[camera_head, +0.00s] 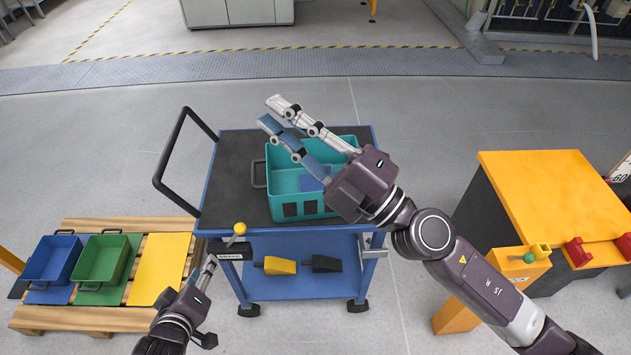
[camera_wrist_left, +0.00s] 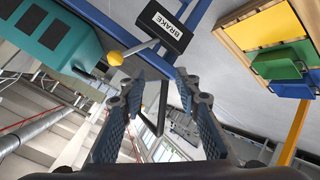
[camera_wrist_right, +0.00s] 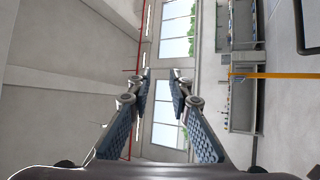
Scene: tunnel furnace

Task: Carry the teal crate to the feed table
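The teal crate (camera_head: 284,165) stands on the dark top of a blue cart (camera_head: 232,158); part of it also shows in the left wrist view (camera_wrist_left: 75,45). A black handle is on its left side. My right gripper (camera_head: 272,112) reaches over the crate, and my arm hides the crate's right part. In the right wrist view its fingers (camera_wrist_right: 161,85) are apart with nothing between them. My left gripper (camera_head: 208,268) is low, left of the cart and close to the brake lever (camera_head: 239,231) with its yellow knob. Its fingers (camera_wrist_left: 160,95) are apart and empty. I cannot tell which table is the feed table.
A pallet (camera_head: 75,318) at left holds a blue crate (camera_head: 50,262), a green crate (camera_head: 104,262) and a yellow panel (camera_head: 160,268). A yellow-topped table (camera_head: 545,190) stands at right. Floor behind the cart is clear.

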